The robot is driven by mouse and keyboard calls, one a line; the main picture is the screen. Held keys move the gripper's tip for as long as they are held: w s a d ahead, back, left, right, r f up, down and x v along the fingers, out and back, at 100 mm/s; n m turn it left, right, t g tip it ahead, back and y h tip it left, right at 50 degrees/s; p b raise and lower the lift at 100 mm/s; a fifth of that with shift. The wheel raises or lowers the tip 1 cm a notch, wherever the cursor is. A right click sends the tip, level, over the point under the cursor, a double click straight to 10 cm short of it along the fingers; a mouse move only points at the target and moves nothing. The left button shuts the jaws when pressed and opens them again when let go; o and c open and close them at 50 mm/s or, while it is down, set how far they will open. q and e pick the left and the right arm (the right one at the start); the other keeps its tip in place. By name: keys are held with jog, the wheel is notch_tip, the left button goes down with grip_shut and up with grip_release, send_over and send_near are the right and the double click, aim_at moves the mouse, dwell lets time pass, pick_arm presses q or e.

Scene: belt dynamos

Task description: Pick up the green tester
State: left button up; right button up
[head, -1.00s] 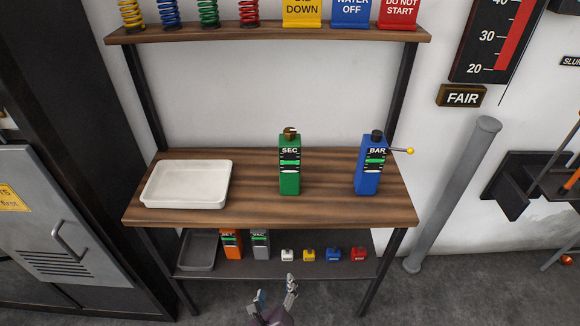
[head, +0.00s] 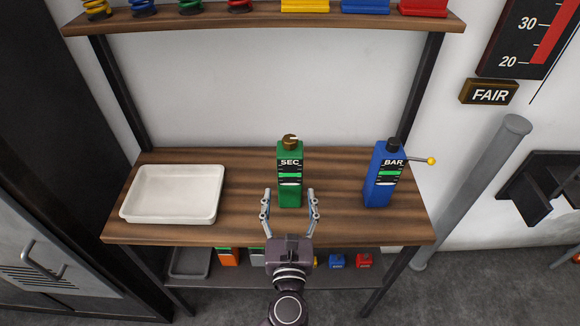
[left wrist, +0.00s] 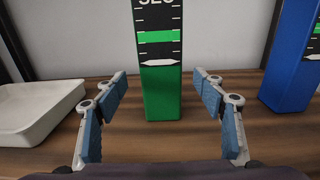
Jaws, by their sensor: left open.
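The green tester (head: 290,175), marked SEC and with a brass-coloured top, stands upright on the wooden bench. In the left wrist view the green tester (left wrist: 160,75) stands straight ahead, its top cut off by the frame. My left gripper (head: 290,192) is open in front of it, with the fingers spread to either side. In the left wrist view the open fingers of my left gripper (left wrist: 160,80) are empty, and the tester appears centred in the gap, beyond or near the fingertips. My right gripper is not in view.
A blue tester (head: 380,180) marked BAR, with a yellow-knobbed lever, stands to the right on the bench (head: 250,222). A white tray (head: 172,193) lies to the left. Small blocks and other testers sit on the lower shelf. A shelf (head: 262,20) runs above.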

aim_at(290, 188)
pick_arm(q)
jog(key=w, duration=0.3)
jog(key=shift+w+r+p, duration=0.15)
jog(key=shift+w+p, duration=0.2)
jog(key=shift+p, duration=0.05)
jog(key=shift+w+d, duration=0.1)
jog(key=shift+w, duration=1.25)
jog(key=c, duration=1.3)
grip_shut()
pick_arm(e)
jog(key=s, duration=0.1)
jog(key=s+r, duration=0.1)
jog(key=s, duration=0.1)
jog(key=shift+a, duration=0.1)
